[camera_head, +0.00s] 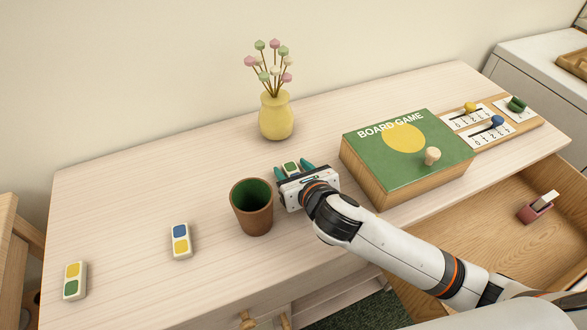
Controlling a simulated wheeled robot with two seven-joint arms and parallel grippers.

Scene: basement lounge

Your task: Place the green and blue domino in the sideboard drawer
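A domino with a green half (291,168) is on the sideboard top, behind the brown cup; its other half is hidden by my gripper, so its colour does not show. My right gripper (294,170) reaches over the sideboard from the right, with its teal fingers spread on either side of this domino. Contact between fingers and domino is not clear. The sideboard drawer (490,235) is pulled open at the lower right. A blue and yellow domino (181,241) and a yellow and green domino (75,281) lie at the left. My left gripper is not in view.
A brown cup (252,208) with a green inside stands just left of my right gripper. A yellow vase (276,116) stands behind. A green board game box (405,155) and a scoreboard (495,122) lie right. The drawer holds a small dark red item (535,209).

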